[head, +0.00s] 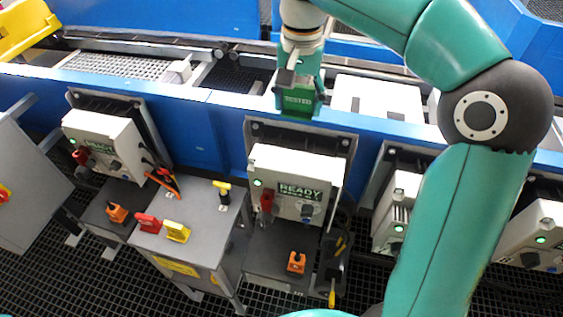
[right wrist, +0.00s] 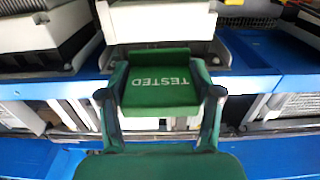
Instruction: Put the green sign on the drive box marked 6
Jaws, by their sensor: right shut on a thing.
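My right gripper (head: 297,90) is shut on a green sign (head: 299,105) with white "TESTED" lettering. It holds the sign above the blue conveyor rail, behind the middle drive box. The right wrist view shows the sign (right wrist: 160,78) between the two fingers. Other white drive boxes stand at left (head: 92,125), right (head: 405,183) and far right (head: 548,212), the right ones partly hidden by my arm. I cannot read a 6 on any box. My left gripper is not in view.
A grey bench (head: 195,245) between the left and middle boxes holds red and yellow parts and a yellow-handled tool. Orange pieces (head: 297,262) sit on the plates below the boxes. The blue rail (head: 205,115) runs along behind the boxes.

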